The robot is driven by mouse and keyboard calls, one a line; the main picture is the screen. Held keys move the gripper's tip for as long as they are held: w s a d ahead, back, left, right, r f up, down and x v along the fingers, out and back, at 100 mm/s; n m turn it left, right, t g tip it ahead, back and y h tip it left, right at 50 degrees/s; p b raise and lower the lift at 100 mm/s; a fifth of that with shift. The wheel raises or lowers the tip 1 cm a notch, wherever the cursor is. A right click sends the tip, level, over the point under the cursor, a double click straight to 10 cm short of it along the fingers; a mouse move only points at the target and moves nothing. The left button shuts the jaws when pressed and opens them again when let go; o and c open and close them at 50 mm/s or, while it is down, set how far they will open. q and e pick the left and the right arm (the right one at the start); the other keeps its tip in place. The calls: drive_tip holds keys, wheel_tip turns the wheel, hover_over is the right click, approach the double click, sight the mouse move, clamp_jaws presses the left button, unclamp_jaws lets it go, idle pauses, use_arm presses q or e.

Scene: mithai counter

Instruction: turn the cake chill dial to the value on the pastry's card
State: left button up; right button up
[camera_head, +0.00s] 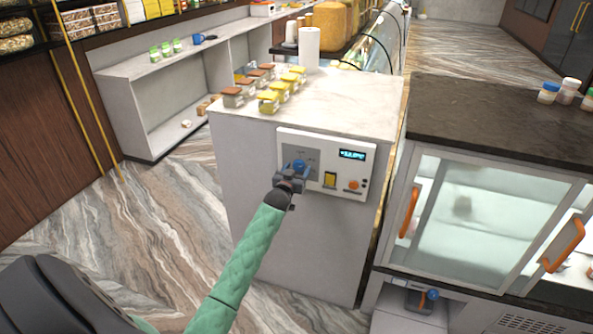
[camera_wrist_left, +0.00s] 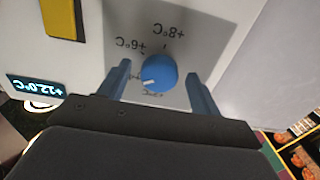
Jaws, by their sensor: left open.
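The blue dial (camera_wrist_left: 160,72) sits on a grey plate (camera_wrist_left: 178,30) in the left wrist view. Its white mark points to the lower left. Labels +6°C and +8°C show upside down; two lower labels are partly hidden or too small to read surely. My left gripper (camera_wrist_left: 158,76) is open, with one finger on each side of the dial; I cannot tell whether they touch it. In the head view the dial (camera_head: 299,166) shows just beyond the gripper on the white control panel (camera_head: 319,187). I make out no pastry card. My right gripper is out of view.
The panel has a lit display (camera_wrist_left: 36,88) reading +12.0°C, a yellow switch (camera_head: 330,180) and an orange knob (camera_head: 354,185). Several jars (camera_head: 268,102) stand on the counter top (camera_head: 345,100) above. A glass-door cabinet (camera_head: 480,215) with orange handles stands to the right.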

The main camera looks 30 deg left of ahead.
use_arm(q)
drive_tip(key=c, duration=1)
